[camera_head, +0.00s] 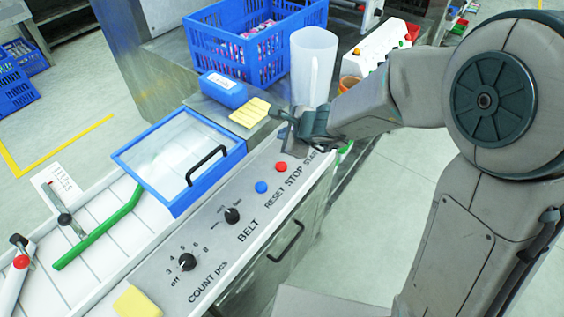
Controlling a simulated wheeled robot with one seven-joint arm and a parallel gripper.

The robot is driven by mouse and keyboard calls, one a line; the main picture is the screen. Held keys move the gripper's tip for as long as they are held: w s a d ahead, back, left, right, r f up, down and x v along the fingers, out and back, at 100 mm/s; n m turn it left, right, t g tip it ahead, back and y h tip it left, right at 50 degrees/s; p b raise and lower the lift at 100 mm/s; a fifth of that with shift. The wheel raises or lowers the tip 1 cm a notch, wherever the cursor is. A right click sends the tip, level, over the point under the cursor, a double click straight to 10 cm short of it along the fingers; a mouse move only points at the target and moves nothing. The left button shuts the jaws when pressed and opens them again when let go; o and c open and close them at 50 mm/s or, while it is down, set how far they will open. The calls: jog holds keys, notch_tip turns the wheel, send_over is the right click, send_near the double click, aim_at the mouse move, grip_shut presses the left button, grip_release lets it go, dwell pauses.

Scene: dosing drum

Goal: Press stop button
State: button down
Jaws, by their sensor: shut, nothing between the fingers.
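The red stop button (281,167) sits on the grey control panel (215,257), above the printed word STOP. Nothing covers it. My gripper (281,122) is shut and empty. In the picture it is just above the red button, apart from it, at the upper end of the panel. Its exact height over the panel is hard to tell. The gripper and wrist hide the part of the panel near the START label.
A blue button (261,187) lies beside the red one, by RESET. Two black knobs, BELT (232,215) and COUNT (187,262), are lower left. A blue-framed clear lid (180,160), yellow note (250,112) and white pitcher (313,65) stand close by.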

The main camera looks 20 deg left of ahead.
aim_at(284, 168)
jog(key=shift+a+f+m, duration=0.15)
jog(key=shift+f+m, duration=0.1)
jog(key=shift+m, duration=0.05)
notch_tip(284, 168, down, 9)
jog(key=b, duration=0.8)
jog(key=shift+r, duration=0.1)
jog(key=shift+b, duration=0.3)
dwell(1.6)
jog(key=shift+f+b, duration=0.4)
jog(key=shift+b, duration=0.1)
jog(key=shift+f+b, duration=0.45)
jog(key=shift+b, duration=0.1)
dwell(0.6)
jog(key=shift+r, duration=0.1)
jog(key=shift+r+p, duration=0.8)
